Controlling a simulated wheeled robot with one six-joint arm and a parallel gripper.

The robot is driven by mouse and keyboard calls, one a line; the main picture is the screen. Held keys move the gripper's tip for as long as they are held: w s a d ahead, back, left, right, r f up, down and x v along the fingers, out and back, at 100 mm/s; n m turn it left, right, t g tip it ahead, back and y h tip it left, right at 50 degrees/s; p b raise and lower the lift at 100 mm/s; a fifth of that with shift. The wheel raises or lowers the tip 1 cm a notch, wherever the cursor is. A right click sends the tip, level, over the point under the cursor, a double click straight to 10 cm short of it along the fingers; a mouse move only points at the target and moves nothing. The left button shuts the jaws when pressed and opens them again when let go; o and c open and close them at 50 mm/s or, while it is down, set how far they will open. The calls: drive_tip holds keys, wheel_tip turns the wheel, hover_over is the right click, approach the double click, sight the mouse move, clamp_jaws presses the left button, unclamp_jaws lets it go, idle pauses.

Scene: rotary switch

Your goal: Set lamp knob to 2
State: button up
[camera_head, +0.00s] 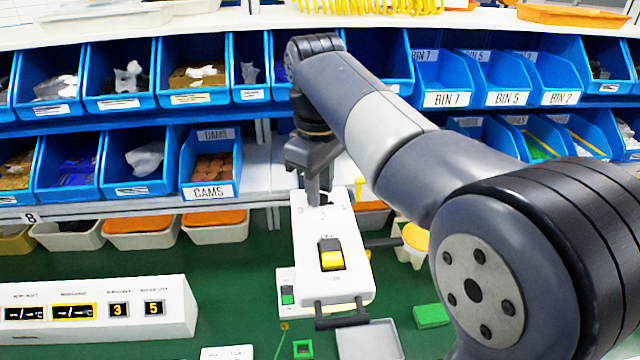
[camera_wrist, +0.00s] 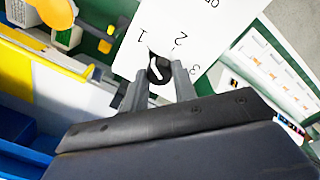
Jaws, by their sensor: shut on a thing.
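The lamp knob (camera_wrist: 157,66) is small, round and black with a white mark, on a white panel (camera_wrist: 192,28) in the wrist view. The printed numbers 1, 2 and 3 surround it. My gripper (camera_wrist: 159,76) is shut on the knob, one finger on each side. I cannot tell exactly which number the white mark points at. In the head view my gripper (camera_head: 318,196) reaches down to the far end of the white switch box (camera_head: 305,235), and the fingers hide the knob.
A white display unit (camera_head: 150,325) stands at the left. A grey tray (camera_head: 370,342) and a green block (camera_head: 431,316) lie near the box. Blue bins (camera_head: 209,178) line the shelf behind. Green tabletop (camera_head: 245,275) is clear left of the box.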

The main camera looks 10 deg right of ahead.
drive_tip(key=shift+r+m+p, duration=0.1)
drive_tip(key=shift+m+p, duration=0.75)
drive_tip(key=shift+m, duration=0.25)
drive_tip(key=m+p, duration=0.1)
drive_tip(key=m, duration=0.1)
drive_tip(key=shift+m, duration=0.3)
drive_tip(key=m, duration=0.3)
drive_tip(key=shift+w, duration=0.1)
drive_tip(key=shift+m, duration=2)
drive_tip(key=shift+g, duration=0.3)
drive_tip(key=o, duration=1)
